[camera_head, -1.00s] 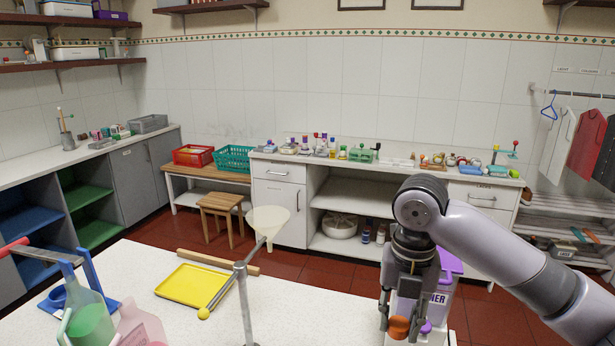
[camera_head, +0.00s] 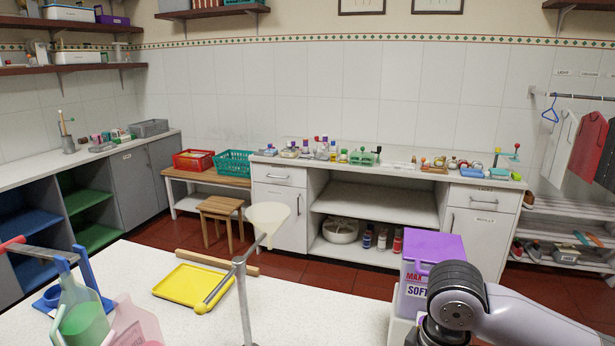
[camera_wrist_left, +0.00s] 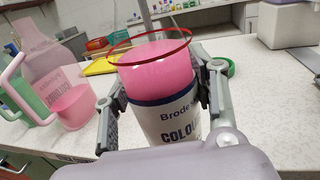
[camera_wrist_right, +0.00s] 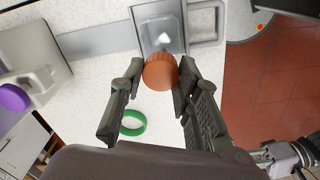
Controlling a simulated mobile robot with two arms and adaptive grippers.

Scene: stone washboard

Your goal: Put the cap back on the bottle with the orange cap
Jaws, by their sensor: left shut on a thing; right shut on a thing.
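The orange cap (camera_wrist_right: 160,72) is between the fingertips of my right gripper (camera_wrist_right: 160,68), which is shut on it. A grey, see-through squarish vessel with a side handle (camera_wrist_right: 150,38) lies just beyond the cap in the right wrist view; I cannot tell whether the cap touches it, or whether it is the cap's bottle. My left gripper (camera_wrist_left: 158,82) is shut around a white labelled container (camera_wrist_left: 170,128) with pink contents and a red rim ring. In the head view my right arm comes in at lower right, its fingers out of frame; my left gripper is not seen there.
A purple-lidded softener box (camera_head: 415,290) stands beside my right arm. A green ring (camera_wrist_right: 132,123) lies on the white table. The yellow tray (camera_head: 185,290), a funnel on a stand (camera_head: 267,218) and a green-filled jug (camera_head: 82,320) stand to the left.

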